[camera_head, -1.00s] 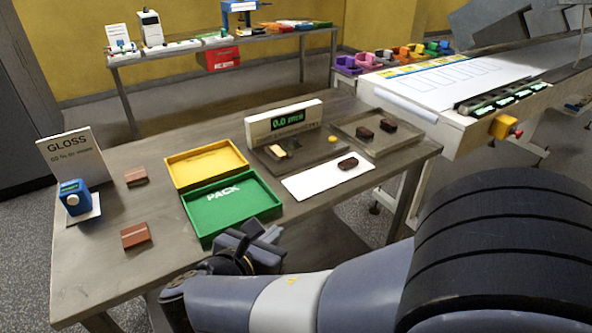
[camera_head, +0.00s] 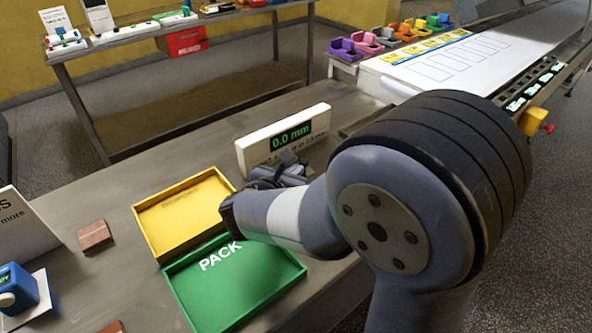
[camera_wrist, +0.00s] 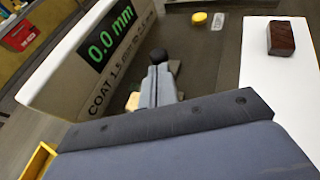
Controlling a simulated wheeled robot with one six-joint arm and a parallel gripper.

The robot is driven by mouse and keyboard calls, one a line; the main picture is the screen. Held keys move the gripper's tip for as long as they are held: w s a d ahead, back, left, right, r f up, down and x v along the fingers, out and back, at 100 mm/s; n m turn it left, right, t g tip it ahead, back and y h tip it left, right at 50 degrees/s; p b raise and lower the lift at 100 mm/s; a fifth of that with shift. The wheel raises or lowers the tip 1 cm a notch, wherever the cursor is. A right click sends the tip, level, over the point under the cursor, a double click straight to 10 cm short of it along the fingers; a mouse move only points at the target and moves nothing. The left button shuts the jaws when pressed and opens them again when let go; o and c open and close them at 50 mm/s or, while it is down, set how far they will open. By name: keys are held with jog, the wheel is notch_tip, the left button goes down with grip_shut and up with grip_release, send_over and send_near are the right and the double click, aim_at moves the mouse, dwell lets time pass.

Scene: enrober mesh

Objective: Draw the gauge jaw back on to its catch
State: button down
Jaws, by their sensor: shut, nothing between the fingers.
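The gauge (camera_head: 283,138) is a white upright panel with a green 0.0 mm readout, and its panel (camera_wrist: 100,62) also fills the left of the wrist view. A pale block (camera_wrist: 132,101), apparently part of the gauge jaw, lies partly hidden beside my fingers. A round black knob (camera_wrist: 158,55) shows just past the fingertips; whether they touch it I cannot tell. My gripper (camera_wrist: 157,70) is shut and empty, low over the gauge's dark base. In the head view my gripper (camera_head: 290,165) is in front of the panel, and my arm hides most of the base. The catch cannot be made out.
A yellow button (camera_wrist: 199,18) sits on the gauge base. A dark chocolate (camera_wrist: 281,38) lies on a white sheet (camera_wrist: 275,85) to the right. A yellow tray (camera_head: 140,222) and green PACK tray (camera_head: 245,310) lie left of my arm. A conveyor (camera_head: 480,55) stands behind right.

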jog(key=shift+w+d, duration=0.2)
jog(key=shift+w, duration=0.1)
jog(key=w+d, duration=0.2)
jog(key=d, duration=0.1)
jog(key=w+d+b, duration=0.1)
jog(key=shift+d, duration=0.25)
dwell(0.5)
